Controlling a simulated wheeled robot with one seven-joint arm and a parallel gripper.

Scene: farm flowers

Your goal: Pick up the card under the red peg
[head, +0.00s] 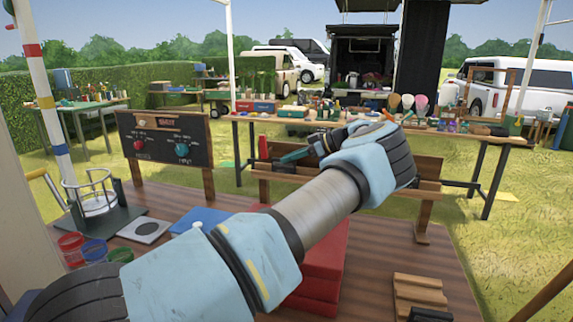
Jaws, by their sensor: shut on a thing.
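My arm reaches from the lower left across the table, and my gripper (287,160) points left over the wooden rack behind the table. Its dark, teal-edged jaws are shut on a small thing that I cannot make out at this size. An upright red piece (262,147), perhaps the red peg, shows just left of the jaws at the rack. A dark board (165,168) to the left carries a round red piece (138,145) and a teal one (181,150), with small white markings around them. I cannot identify a card for certain.
On the wooden table (385,250) are red blocks (325,262), partly behind my arm, a blue flat piece (204,218), a grey tile with a dark disc (146,229), coloured rings (95,251) and a wooden block (418,292). The wooden rack (425,187) stands behind. The table's right part has bare room.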

